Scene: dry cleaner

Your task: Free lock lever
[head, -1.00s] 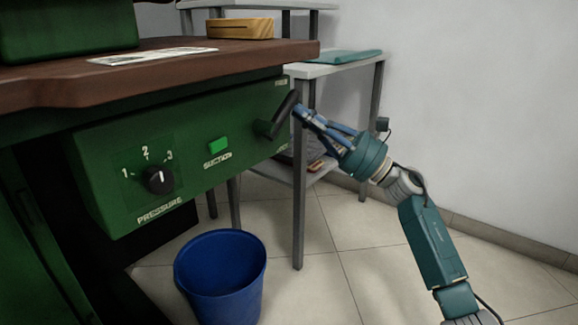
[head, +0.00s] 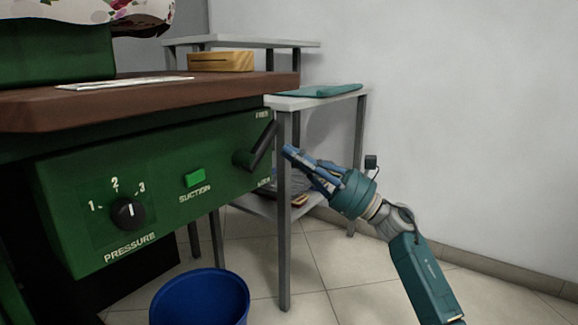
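The lock lever (head: 262,146) is a dark handle on a round hub at the right end of the green control panel (head: 75,180). It tilts up and to the right. Small labels sit above and below it, too small to read surely. My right gripper (head: 289,152) points at it from the right, its blue fingertips close together with nothing between them. A small gap shows between fingertips and lever. My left gripper is not in view.
The panel also carries a pressure knob (head: 129,213) and a green suction button (head: 194,179). A brown board (head: 150,98) overhangs it. A grey shelf table (head: 283,230) stands behind the lever. A blue bucket (head: 200,300) is on the floor below.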

